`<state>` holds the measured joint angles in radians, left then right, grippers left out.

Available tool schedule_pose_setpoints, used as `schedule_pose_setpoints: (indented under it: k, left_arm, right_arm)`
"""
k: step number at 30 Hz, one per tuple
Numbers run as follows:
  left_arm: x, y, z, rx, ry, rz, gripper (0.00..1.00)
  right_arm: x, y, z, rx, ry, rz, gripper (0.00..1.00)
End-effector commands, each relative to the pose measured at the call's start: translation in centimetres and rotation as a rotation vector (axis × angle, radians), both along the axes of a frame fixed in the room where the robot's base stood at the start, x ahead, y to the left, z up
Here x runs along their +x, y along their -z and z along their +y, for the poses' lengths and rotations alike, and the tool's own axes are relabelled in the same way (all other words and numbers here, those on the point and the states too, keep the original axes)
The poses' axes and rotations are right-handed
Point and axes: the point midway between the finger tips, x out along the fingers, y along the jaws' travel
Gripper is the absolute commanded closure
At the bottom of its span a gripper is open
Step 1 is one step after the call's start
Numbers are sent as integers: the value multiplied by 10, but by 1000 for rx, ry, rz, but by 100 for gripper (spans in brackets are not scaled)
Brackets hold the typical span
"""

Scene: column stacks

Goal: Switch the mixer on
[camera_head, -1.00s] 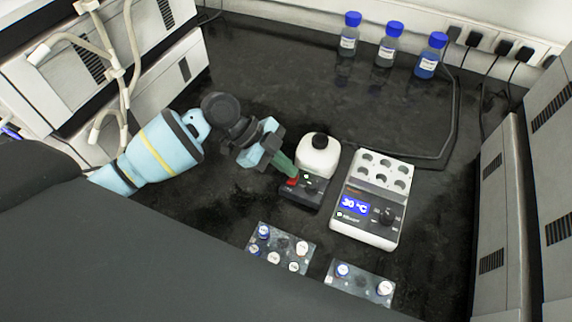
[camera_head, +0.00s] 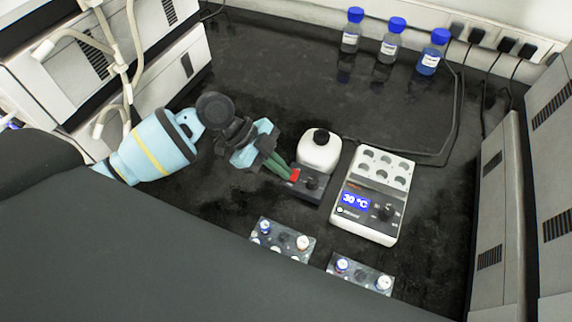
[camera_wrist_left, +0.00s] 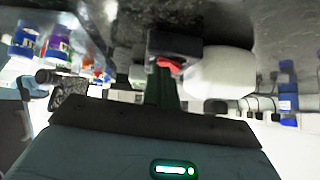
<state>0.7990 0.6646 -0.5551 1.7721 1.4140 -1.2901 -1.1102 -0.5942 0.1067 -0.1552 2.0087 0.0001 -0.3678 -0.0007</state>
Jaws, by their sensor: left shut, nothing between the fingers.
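The mixer (camera_head: 312,185) is a small black box with a dark knob and a red switch (camera_head: 294,175) at its left front. A white bottle (camera_head: 318,155) with a black cap stands at its back. My left gripper (camera_head: 284,170) is shut and empty, with its green fingertips at the red switch; whether they touch it I cannot tell. In the left wrist view the shut fingers (camera_wrist_left: 162,88) point at the red switch (camera_wrist_left: 170,65), beside the white bottle (camera_wrist_left: 222,72). My right gripper is not in view.
A white heating block (camera_head: 372,195) reading 30 °C stands just right of the mixer. Two vial racks (camera_head: 283,238) (camera_head: 360,273) lie in front. Several blue-capped bottles (camera_head: 390,45) stand at the back. The dark bench (camera_head: 270,75) behind the mixer is clear.

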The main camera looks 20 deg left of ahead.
Motion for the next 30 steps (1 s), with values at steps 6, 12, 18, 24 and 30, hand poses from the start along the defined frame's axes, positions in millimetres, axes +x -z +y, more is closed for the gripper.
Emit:
schedule_pose_setpoints:
  k: [6,12,18,24,30]
  left_arm:
    - [1,-30,27,-2,-6,-13,100]
    - [1,-49,41,-8,-6,-19,100]
    - [1,-55,46,-10,-6,-22,100]
    - [1,-56,45,-11,-6,-24,100]
    - [3,-64,48,-6,0,-50,100]
  right_arm:
    - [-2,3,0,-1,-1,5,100]
    - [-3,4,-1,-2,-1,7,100]
    - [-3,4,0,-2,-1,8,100]
    - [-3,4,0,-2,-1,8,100]
    - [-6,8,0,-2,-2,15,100]
